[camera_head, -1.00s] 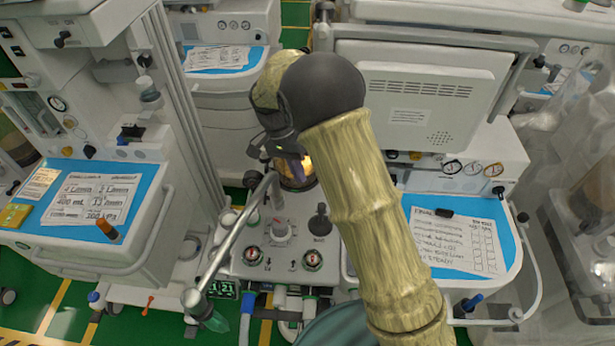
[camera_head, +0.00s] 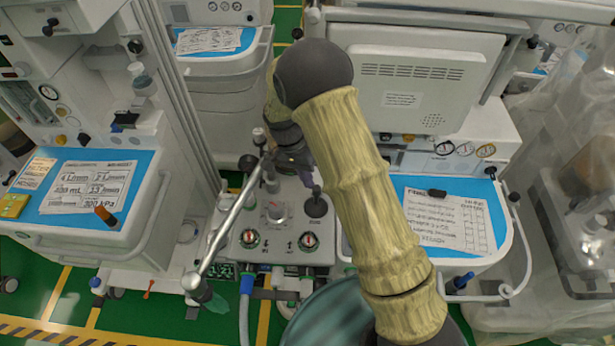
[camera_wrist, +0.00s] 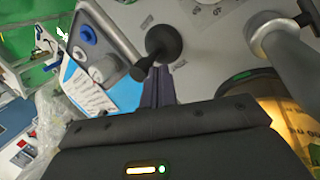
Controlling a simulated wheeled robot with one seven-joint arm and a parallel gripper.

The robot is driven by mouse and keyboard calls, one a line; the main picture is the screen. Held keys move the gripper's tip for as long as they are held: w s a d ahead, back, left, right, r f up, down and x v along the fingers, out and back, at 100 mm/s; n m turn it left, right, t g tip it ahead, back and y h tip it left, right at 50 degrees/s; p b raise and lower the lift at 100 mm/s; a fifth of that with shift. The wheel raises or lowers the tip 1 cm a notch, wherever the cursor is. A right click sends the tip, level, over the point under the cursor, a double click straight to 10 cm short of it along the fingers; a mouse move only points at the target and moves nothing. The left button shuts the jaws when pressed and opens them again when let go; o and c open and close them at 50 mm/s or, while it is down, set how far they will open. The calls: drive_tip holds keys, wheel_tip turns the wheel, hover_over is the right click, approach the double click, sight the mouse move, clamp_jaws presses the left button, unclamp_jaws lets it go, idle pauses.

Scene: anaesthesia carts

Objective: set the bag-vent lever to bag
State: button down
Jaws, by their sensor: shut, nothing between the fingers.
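The bag-vent lever (camera_head: 316,207) is a small black lever with a rounded knob, on the right side of the grey control panel (camera_head: 277,257). In the wrist view, the lever (camera_wrist: 163,42) is at the top centre, just beyond my fingertips. My gripper (camera_head: 311,186) is above and beside the lever, pointing down at the panel. In the wrist view, my gripper (camera_wrist: 157,73) shows its dark fingers shut with nothing between them. The fingertips are very close to the lever; I cannot tell whether they touch it. The lever's marking is not readable now.
A grey dial (camera_head: 276,210) sits left of the lever, with red-centred knobs (camera_head: 309,241) below. A jointed metal tube (camera_head: 232,222) rises at the panel's left. A blue-topped work surface (camera_head: 455,190) with a paper is at the right. A glowing canister (camera_wrist: 262,92) is beside my gripper.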

drive_tip(key=shift+s+a+t+b, duration=0.15)
drive_tip(key=shift+s+t+b, duration=0.3)
drive_tip(key=shift+t+b, duration=0.15)
idle(0.3)
drive_tip(key=shift+s+r+t+b, duration=0.1)
drive_tip(key=shift+s+t+b, duration=0.2)
drive_tip(key=shift+s+b, duration=0.1)
drive_tip(key=shift+s, duration=0.15)
drive_tip(key=s+t+b, duration=0.2)
drive_tip(key=s, duration=0.1)
drive_tip(key=shift+s+f+m+b, duration=0.2)
drive_tip(key=shift+s+m+b, duration=0.1)
drive_tip(key=shift+b, duration=0.1)
drive_tip(key=shift+s+a, duration=0.1)
idle(0.4)
drive_tip(key=shift+r, duration=0.1)
